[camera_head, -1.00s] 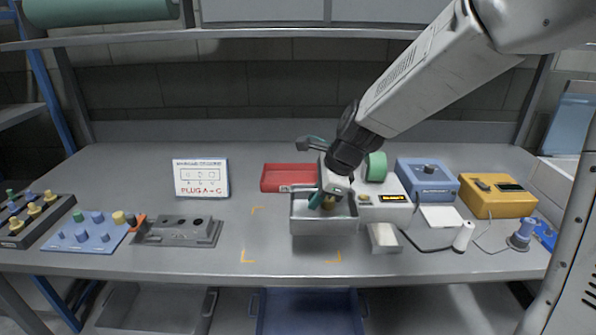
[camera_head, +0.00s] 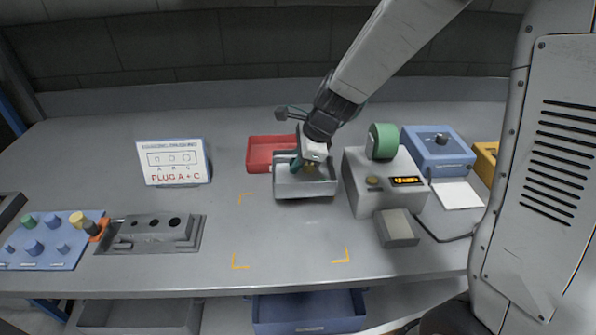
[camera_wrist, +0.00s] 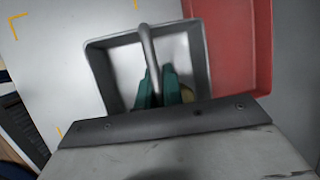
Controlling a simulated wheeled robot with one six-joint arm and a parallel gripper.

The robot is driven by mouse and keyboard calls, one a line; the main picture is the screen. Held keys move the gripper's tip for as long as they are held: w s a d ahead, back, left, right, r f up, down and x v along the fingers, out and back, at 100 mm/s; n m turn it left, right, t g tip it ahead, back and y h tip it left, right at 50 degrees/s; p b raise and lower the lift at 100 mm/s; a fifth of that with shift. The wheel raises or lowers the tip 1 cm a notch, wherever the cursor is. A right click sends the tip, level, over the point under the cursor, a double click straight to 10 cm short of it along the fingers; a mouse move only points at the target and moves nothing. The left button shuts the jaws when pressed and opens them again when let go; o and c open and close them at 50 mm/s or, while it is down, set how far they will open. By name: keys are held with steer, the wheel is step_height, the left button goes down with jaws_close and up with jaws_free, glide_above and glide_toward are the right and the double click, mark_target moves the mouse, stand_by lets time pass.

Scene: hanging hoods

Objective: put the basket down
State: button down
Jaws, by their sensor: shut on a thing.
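The basket (camera_head: 306,190) is a grey metal box with a bar handle across its top. It is on or just above the bench, in front of the red tray; I cannot tell whether its bottom touches. My gripper (camera_head: 303,163) is shut on the handle from above. In the wrist view the basket (camera_wrist: 97,73) shows its rim and pale inside, and the green fingers of my gripper (camera_wrist: 163,88) close around the handle. A small yellowish thing shows inside by the fingers, partly hidden. Yellow corner marks (camera_head: 341,257) outline an area on the bench in front of the basket.
The red tray (camera_head: 262,155) stands close behind the basket. A grey machine with a green roll (camera_head: 383,142) stands just right. A blue box (camera_head: 438,152) is further right. A sign (camera_head: 173,162), a grey socket block (camera_head: 155,232) and a blue peg board (camera_head: 50,243) are left. The marked area is clear.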

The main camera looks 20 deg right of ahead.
mark_target(295, 177)
steer(key=shift+s+f, duration=0.1)
steer(key=shift+f, duration=1.85)
steer(key=shift+f, duration=0.1)
steer(key=c, duration=1.5)
jaws_free()
steer(key=shift+c, duration=0.2)
steer(key=v, duration=1.1)
steer(key=s+d+r+n+h, duration=0.1)
steer(key=s+d+r+n, duration=0.1)
steer(key=s+n, duration=0.4)
steer(key=s+d+r+n+g+h, duration=0.1)
steer(key=s+d+r+n, duration=0.2)
steer(key=s+n, duration=0.4)
steer(key=s+d+r+n+h, duration=0.2)
steer(key=s+r+n, duration=0.2)
steer(key=s, duration=0.9)
steer(key=n, duration=0.2)
steer(key=shift+d+r+n+g, duration=0.2)
steer(key=shift+d+n+g, duration=0.05)
steer(key=shift+n+g, duration=0.15)
